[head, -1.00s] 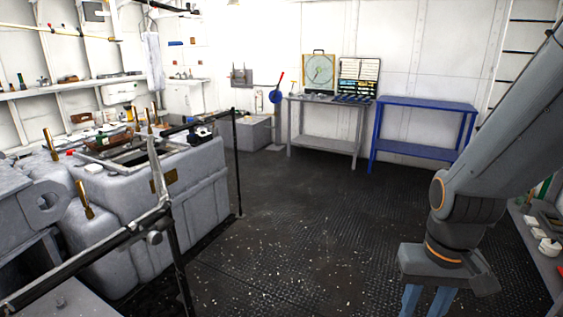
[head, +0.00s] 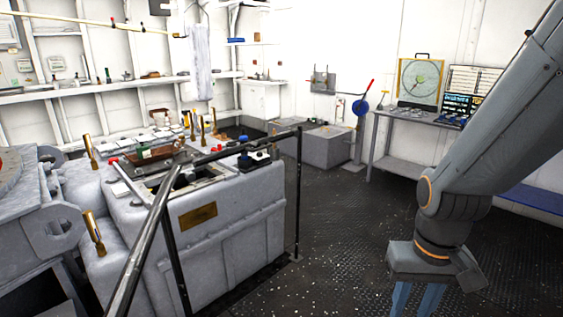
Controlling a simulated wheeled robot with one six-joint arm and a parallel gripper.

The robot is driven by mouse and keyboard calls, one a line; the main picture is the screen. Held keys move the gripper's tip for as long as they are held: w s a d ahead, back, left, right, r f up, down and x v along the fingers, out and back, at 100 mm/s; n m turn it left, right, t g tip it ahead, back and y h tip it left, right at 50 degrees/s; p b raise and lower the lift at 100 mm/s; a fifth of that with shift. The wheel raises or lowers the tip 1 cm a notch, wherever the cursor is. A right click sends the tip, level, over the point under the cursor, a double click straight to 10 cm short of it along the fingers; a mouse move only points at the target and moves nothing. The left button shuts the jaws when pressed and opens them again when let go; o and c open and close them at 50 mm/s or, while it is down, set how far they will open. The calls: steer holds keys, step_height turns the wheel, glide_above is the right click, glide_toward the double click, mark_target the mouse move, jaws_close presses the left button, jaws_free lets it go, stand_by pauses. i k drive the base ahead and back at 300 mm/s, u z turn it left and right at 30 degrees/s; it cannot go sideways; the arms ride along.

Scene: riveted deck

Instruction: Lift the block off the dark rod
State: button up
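I cannot make out a block on a dark rod anywhere in the head view. The dark rods I see are the black railing posts (head: 298,195) around the grey machine housing, and no block shows on them. My gripper (head: 417,298) hangs at the lower right, pointing down, over the deck. Its two blue fingers show a narrow gap, but their tips are cut off by the bottom edge. I cannot tell whether it is open or shut, or whether anything is between the tips.
The grey machine housing (head: 232,222) with brass handles fills the left, behind the railing. A grey table (head: 402,168) with a round dial gauge (head: 420,82) stands at the back right. A blue bench (head: 533,197) is partly behind my arm. The dark deck between is clear.

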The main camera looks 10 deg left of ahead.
mark_target(197, 35)
steer(key=u, duration=0.35)
steer(key=i, duration=2.05)
steer(key=u, duration=0.3)
